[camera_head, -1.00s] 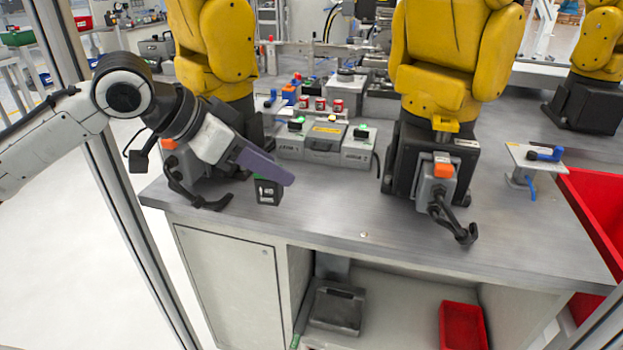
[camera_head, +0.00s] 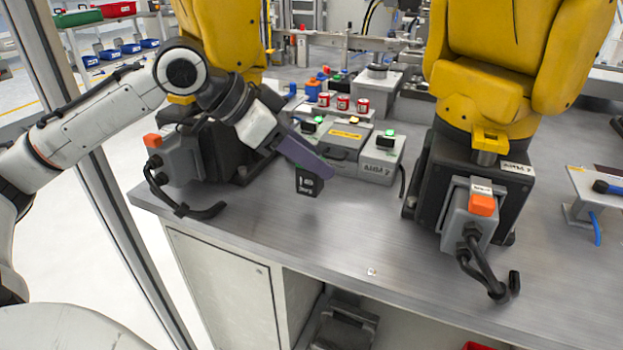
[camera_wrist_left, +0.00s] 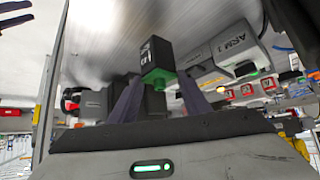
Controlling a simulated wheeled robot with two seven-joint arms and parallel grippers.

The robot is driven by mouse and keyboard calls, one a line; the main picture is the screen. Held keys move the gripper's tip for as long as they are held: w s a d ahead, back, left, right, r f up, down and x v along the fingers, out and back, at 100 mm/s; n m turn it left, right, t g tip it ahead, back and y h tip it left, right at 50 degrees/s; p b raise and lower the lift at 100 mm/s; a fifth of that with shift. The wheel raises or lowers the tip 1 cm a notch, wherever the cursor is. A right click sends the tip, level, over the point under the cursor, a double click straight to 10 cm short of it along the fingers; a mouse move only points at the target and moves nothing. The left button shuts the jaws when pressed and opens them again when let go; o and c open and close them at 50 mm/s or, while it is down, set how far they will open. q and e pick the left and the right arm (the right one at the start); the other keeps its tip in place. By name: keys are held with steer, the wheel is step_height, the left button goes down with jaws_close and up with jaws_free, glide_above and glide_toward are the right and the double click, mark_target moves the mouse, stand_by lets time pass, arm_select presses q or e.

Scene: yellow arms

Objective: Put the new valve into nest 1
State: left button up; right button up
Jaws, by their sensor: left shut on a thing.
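The new valve, a small black block (camera_head: 309,182) with a white mark, hangs from my left gripper (camera_head: 313,162) above the front of the metal bench. In the left wrist view the valve (camera_wrist_left: 156,56) shows a green end between the two purple fingers of the left gripper (camera_wrist_left: 160,84). The gripper is shut on it. Grey boxes with black valve-like blocks on top stand just behind: a right one (camera_head: 378,165) marked as an arm unit, and a middle one (camera_head: 333,154). I cannot read a nest number. My right gripper is not in view.
Yellow robot arms on black bases stand left and right (camera_head: 490,85) of the boxes. Cables hang from a grey connector (camera_head: 472,215). Red-and-white parts (camera_head: 343,102) stand behind the boxes. The front middle of the bench (camera_head: 350,240) is clear.

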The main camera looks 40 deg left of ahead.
arm_select(q)
step_height(320, 180, down, 3)
steer(key=shift+f+b, duration=0.2)
steer(key=shift+b, duration=0.35)
steer(key=shift+r, duration=0.1)
steer(key=o, duration=1.1)
